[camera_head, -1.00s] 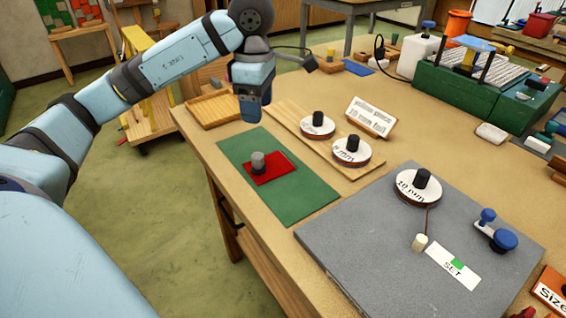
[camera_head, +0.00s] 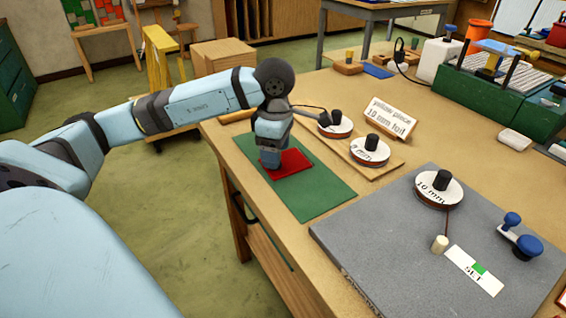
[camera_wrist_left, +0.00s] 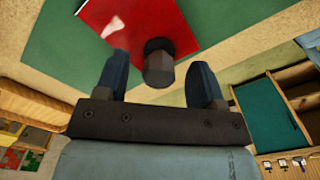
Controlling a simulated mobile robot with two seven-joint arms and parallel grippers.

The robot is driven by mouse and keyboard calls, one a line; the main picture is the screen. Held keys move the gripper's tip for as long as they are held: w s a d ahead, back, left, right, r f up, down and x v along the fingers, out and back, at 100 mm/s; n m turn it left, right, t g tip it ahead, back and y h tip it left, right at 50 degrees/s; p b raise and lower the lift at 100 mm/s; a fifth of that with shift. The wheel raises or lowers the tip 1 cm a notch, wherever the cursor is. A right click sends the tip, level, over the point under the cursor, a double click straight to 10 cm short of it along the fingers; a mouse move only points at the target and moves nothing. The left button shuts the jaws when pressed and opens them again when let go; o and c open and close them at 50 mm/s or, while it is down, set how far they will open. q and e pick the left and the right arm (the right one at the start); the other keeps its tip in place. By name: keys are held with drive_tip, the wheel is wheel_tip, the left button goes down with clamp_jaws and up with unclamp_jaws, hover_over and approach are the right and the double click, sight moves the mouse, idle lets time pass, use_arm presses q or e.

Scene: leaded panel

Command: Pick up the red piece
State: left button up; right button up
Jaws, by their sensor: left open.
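The red piece (camera_head: 292,162) lies flat on the green mat (camera_head: 318,194) at the left side of the workbench. It also shows in the left wrist view (camera_wrist_left: 122,22), with a grey knob (camera_wrist_left: 158,66) standing on it. My left gripper (camera_head: 270,160) is over the piece's left part and hides the knob in the head view. In the left wrist view the two fingers (camera_wrist_left: 160,82) are open, with the knob between and slightly beyond their tips. I cannot tell whether they touch it. My right gripper is not in view.
Foil reels (camera_head: 370,150) stand on a wooden board right of the mat, by a sign (camera_head: 391,117) reading yellow piece, 10 mm foil. A grey board (camera_head: 400,240) with another reel (camera_head: 438,188) and a blue-knobbed tool (camera_head: 520,238) lies nearer.

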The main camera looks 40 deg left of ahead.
use_arm(q)
drive_tip(key=shift+f, duration=0.4)
drive_tip(key=c, duration=1)
drive_tip(key=shift+o, duration=0.2)
drive_tip(key=shift+r, duration=0.1)
wheel_tip(320, 180, up, 10)
drive_tip(key=shift+f+p, duration=0.1)
drive_tip(key=shift+p, duration=0.8)
drive_tip(key=shift+o, duration=1.1)
drive_tip(key=shift+c, duration=1.1)
